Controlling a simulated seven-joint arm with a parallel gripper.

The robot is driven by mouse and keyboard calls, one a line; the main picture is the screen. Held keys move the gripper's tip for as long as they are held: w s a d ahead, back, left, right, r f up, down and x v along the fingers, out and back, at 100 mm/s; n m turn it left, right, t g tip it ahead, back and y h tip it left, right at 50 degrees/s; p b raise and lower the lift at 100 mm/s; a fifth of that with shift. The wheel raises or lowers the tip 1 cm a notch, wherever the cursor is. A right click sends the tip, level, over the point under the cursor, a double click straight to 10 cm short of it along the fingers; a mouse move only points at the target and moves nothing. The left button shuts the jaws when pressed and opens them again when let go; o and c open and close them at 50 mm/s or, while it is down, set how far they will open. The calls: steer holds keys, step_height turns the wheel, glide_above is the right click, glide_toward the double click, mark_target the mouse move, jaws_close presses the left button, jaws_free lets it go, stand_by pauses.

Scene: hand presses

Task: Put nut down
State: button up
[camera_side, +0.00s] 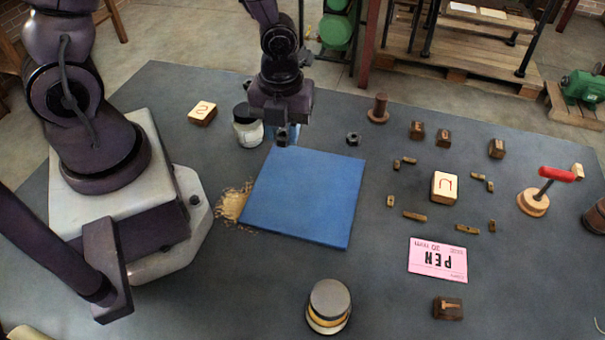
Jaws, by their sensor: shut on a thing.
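My gripper (285,131) points down just beyond the far edge of the blue mat (303,197), left of its middle. It is shut on a small dark nut (282,140) that shows at its fingertips. The nut is small and partly hidden by the fingers, and I cannot tell how far it is above the table or mat. Another dark nut (353,139) lies on the grey table near the mat's far right corner, apart from my gripper.
A lidded jar (247,130) stands close left of my gripper. A brown spool-like piece (378,108) stands at the back right. Wood shavings (233,204) lie by the mat's left edge. A round tin (328,305) stands in front. Stamp blocks (444,188) and a pink card (438,260) lie right. The mat is clear.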

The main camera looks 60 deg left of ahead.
mark_target(311, 196)
steer(key=d+f+m, duration=0.1)
steer(key=d, duration=0.1)
steer(key=w+d+f+m, duration=0.1)
steer(key=d+f, duration=0.1)
steer(key=w+d+f+m, duration=0.1)
steer(key=d+f+m, duration=0.1)
steer(key=shift+d, duration=0.35)
steer(key=shift+f, duration=2.3)
steer(key=shift+f, duration=0.15)
steer(key=o, duration=0.9)
steer(key=shift+o, duration=0.2)
